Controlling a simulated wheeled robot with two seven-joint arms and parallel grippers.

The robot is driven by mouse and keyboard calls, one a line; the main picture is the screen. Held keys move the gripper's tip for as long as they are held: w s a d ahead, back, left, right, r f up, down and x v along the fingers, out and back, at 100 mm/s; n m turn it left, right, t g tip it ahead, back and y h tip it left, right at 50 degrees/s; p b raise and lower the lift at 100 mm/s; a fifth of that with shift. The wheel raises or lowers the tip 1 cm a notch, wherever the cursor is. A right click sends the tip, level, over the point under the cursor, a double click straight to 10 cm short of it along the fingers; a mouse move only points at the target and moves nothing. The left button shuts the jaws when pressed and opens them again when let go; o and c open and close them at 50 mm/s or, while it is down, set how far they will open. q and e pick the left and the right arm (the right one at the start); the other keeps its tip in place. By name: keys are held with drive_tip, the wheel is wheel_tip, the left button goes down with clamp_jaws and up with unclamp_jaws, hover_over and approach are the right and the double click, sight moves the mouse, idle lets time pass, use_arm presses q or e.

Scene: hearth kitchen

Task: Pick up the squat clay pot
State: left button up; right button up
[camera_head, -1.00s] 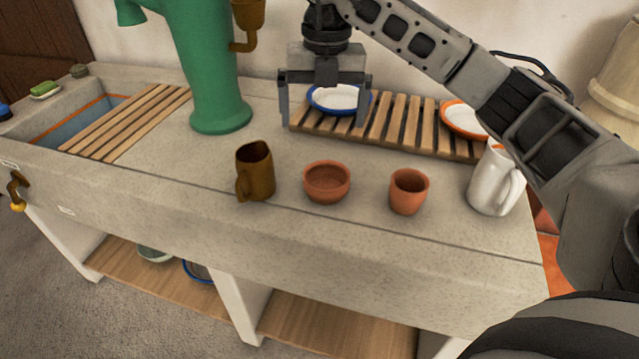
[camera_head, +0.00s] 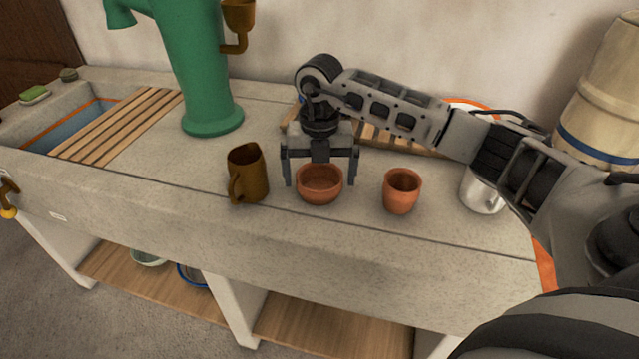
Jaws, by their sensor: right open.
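The squat clay pot (camera_head: 320,190) is a low, wide orange-brown bowl standing upright on the stone counter, near the middle of the head view. My right gripper (camera_head: 320,180) is open and points down at the pot. One finger is at the pot's left and the other at its right, both apparently just behind or beside its rim. I cannot tell whether they touch it. The pot's front and inside show clearly. My left gripper is not in view.
A brown jug (camera_head: 247,173) stands close to the pot's left. A taller clay cup (camera_head: 402,191) stands to its right. A metal mug (camera_head: 481,193) is farther right, partly behind my arm. A green pump (camera_head: 207,75) and wooden slats (camera_head: 118,124) are at left.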

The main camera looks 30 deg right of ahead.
drive_tip(key=shift+f, duration=0.85)
drive_tip(key=c, duration=1)
drive_tip(key=shift+r, duration=0.1)
